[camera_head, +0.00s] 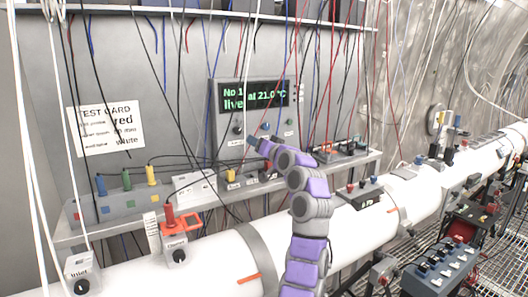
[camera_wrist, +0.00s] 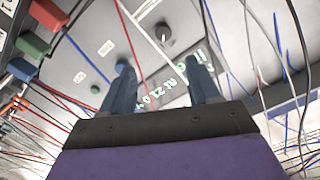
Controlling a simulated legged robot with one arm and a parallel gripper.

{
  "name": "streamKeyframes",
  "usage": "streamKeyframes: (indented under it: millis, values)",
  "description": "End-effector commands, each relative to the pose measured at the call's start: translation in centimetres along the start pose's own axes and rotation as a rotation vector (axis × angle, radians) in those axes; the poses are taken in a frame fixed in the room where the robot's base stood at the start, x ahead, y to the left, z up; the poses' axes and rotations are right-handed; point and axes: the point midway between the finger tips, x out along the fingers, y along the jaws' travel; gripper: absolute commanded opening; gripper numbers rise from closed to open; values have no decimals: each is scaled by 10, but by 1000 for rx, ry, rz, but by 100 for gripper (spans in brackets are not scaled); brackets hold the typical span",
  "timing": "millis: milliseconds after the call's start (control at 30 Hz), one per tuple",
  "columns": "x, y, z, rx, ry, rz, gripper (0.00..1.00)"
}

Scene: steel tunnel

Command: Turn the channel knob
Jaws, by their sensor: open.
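A grey panel (camera_head: 219,98) with a lit green-text display (camera_head: 252,96) reading "No 1 live at 21.0 °C" stands against the back wall. Below the display are a black round knob (camera_head: 238,130), a blue one (camera_head: 265,126) and a small green one (camera_head: 289,122); their labels are too small to read, so I cannot tell which is the channel knob. My gripper (camera_head: 250,139) is just below the black knob. In the wrist view my gripper (camera_wrist: 161,68) is open and empty, with the black knob (camera_wrist: 163,32) ahead, apart from its fingertips, and the blue knob (camera_wrist: 122,64) by the left finger.
Many cables hang in front of the panel. A shelf (camera_head: 210,205) below carries a grey block with coloured plugs (camera_head: 125,199). A white pipe (camera_head: 215,262) runs across the front. A test card (camera_head: 104,130) is on the wall at left.

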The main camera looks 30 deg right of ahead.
Motion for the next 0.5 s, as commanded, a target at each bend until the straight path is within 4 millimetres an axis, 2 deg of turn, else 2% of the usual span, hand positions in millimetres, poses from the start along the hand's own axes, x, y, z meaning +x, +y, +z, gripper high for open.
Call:
streamKeyframes:
  millis: [200, 500]
  values:
    - [-17, 1, 1, 0, 0, 1, 61]
    - [-25, 1, 0, 1, -1, 1, 61]
